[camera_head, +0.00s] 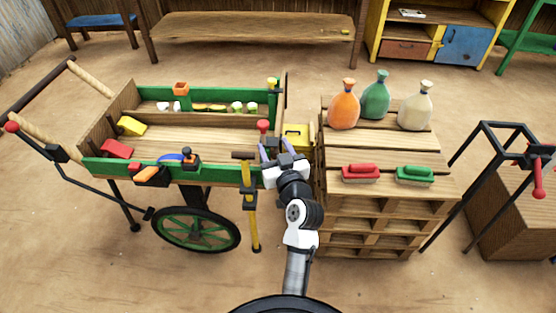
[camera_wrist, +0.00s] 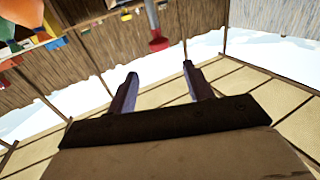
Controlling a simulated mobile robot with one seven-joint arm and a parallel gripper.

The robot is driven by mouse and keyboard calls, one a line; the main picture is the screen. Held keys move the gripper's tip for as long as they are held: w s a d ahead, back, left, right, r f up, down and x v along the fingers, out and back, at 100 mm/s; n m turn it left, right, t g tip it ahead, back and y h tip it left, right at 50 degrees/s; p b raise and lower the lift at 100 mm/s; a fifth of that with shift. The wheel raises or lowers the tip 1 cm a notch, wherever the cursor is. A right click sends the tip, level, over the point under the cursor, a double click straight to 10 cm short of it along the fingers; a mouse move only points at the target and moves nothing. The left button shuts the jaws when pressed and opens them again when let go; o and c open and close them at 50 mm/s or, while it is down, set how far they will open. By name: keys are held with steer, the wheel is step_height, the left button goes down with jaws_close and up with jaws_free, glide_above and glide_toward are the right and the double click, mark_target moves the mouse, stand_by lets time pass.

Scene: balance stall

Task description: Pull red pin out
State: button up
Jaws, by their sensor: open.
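The red pin (camera_head: 263,125) has a round red head and stands at the right end of the green-sided cart, near its front corner. My gripper (camera_head: 275,147) is open beside it, with its two purplish fingers just below and to the right of the red head in the head view. In the wrist view a red head on a grey shaft (camera_wrist: 158,42), which looks like the pin, lies beyond the open fingers (camera_wrist: 158,82). Nothing shows between the fingers there. The pin's lower part is hard to make out in the head view.
The wooden cart (camera_head: 200,172) holds small coloured items. A yellow post (camera_head: 251,215) stands left of my arm. A yellow box (camera_head: 296,132) is close behind the gripper. A pallet stack (camera_head: 370,200) with bottles and brushes stands close on the right.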

steer(key=shift+v, duration=1.4)
steer(key=shift+a+r, duration=0.1)
